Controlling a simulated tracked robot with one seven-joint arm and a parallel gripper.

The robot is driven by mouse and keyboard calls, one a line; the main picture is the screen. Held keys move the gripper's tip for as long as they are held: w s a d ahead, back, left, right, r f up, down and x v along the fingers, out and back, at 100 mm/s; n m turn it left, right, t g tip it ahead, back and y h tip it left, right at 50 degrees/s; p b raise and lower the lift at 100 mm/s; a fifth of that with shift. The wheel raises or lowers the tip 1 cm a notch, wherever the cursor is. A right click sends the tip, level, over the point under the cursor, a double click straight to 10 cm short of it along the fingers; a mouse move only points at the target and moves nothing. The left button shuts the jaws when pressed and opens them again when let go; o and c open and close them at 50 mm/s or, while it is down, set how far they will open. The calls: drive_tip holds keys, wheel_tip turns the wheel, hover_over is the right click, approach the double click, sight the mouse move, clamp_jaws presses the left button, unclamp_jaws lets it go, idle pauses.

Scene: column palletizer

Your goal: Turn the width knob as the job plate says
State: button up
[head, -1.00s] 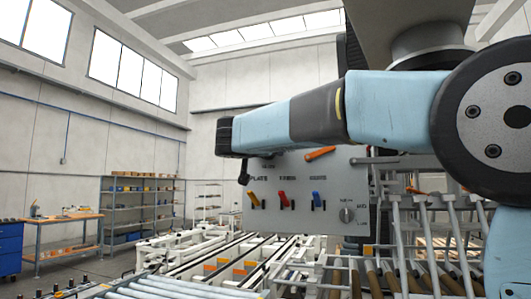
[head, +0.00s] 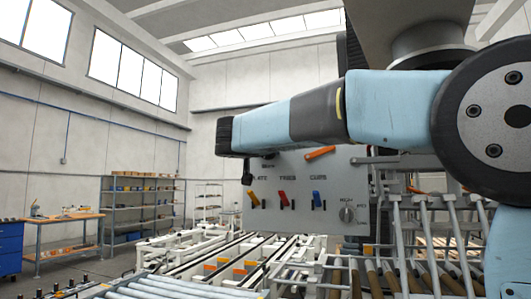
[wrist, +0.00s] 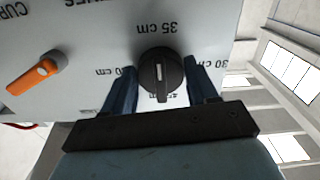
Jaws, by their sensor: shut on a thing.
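The width knob (wrist: 160,72) is a round black dial on a grey panel in the wrist view. Its white pointer mark points down in that picture, away from the 35 cm label and toward a partly hidden label. My gripper (wrist: 162,88) has a blue finger on either side of the knob and is shut on it. The labels appear upside down, with 30 cm at the right and another, partly covered, at the left. In the head view my wrist covers the knob. I cannot make out a readable job plate.
The panel (head: 290,222) carries an orange lever (wrist: 35,75) beside the knob. Below are a yellow switch (head: 254,198), a red switch (head: 284,199), a blue switch (head: 317,200) and a small grey selector (head: 347,214). Roller conveyors (head: 170,288) lie below; shelves (head: 140,205) stand behind.

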drive_tip(key=o, duration=1.1)
drive_tip(key=shift+c, duration=0.2)
drive_tip(key=v, duration=1.3)
drive_tip(key=shift+s, duration=0.35)
drive_tip(key=s+d+f+n+g, duration=0.1)
drive_tip(key=s+d+f+g, duration=0.25)
drive_tip(key=d+f, duration=0.55)
drive_tip(key=s+d+f+n+g, duration=0.1)
drive_tip(key=s+d+f+g, duration=0.25)
drive_tip(key=d+f, duration=0.55)
drive_tip(key=s+d+f+g+y, duration=0.2)
drive_tip(key=s+d+f+y, duration=0.1)
drive_tip(key=s+f, duration=0.4)
drive_tip(key=s+d+f+g+y, duration=0.2)
drive_tip(key=s+d+f, duration=0.3)
drive_tip(key=f, duration=0.8)
drive_tip(key=shift+s+n+y, duration=0.4)
drive_tip(key=shift+s+y, duration=0.2)
drive_tip(key=shift+s, duration=0.5)
